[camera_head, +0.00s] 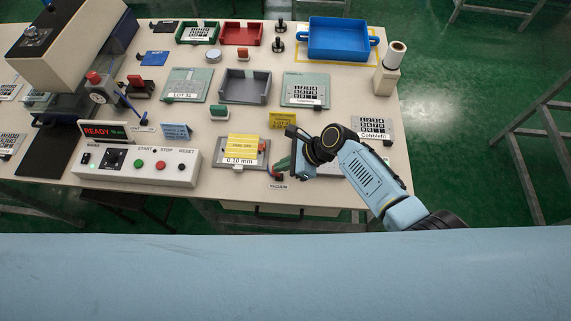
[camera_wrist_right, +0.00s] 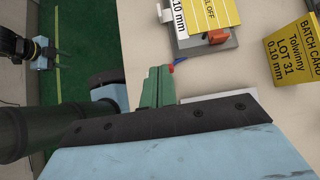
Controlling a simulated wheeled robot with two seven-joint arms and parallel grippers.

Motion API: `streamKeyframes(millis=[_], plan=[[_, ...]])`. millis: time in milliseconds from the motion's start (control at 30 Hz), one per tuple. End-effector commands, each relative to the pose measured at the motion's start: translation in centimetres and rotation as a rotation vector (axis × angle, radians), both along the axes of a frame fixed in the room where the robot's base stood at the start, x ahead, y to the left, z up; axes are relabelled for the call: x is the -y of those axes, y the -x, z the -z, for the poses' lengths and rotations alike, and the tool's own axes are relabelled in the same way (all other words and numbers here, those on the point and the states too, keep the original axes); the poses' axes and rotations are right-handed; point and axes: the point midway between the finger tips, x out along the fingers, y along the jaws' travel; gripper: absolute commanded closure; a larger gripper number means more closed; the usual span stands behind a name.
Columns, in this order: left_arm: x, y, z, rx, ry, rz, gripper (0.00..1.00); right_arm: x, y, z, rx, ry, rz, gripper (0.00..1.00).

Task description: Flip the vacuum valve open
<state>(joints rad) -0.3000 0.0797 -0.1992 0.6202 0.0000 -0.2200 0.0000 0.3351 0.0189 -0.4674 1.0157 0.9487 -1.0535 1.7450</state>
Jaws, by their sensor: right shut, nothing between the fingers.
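The vacuum valve (camera_head: 277,175) is a small dark and red fitting at the table's front edge, just above the VACUUM label (camera_head: 279,185). My right gripper (camera_head: 281,164) has its green fingers shut and empty, right beside and over the valve, so part of the valve is hidden. In the right wrist view the shut green fingers (camera_wrist_right: 158,85) point away from the camera, with a small red tip (camera_wrist_right: 171,69) at their ends. I cannot tell whether they touch it or how the lever is turned.
The grey film plate (camera_head: 242,152) with a yellow sheet lies left of the valve. A yellow batch card (camera_head: 283,120) stands behind it. The control box (camera_head: 136,165) sits at front left. A Cobblefil card (camera_head: 374,130) lies to the right. The front edge is close.

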Motion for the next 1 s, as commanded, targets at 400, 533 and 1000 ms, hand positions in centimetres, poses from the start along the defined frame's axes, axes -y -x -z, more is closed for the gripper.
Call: streamKeyframes(millis=[400, 533, 1000], plan=[[0.1, 0.0, -0.6, -0.001, 0.001, 0.001, 0.64, 0.0, 0.0, -0.5, -0.001, 0.000, 0.001, 1.00], [0.1, 0.1, -0.9, -0.001, 0.001, 0.001, 0.64, 0.1, 0.0, -0.8, -0.001, 0.000, 0.001, 1.00], [0.1, 0.2, -5.3, -0.003, 0.001, 0.001, 0.64, 1.7, 0.0, -6.9, 0.005, -0.002, -0.023, 1.00]])
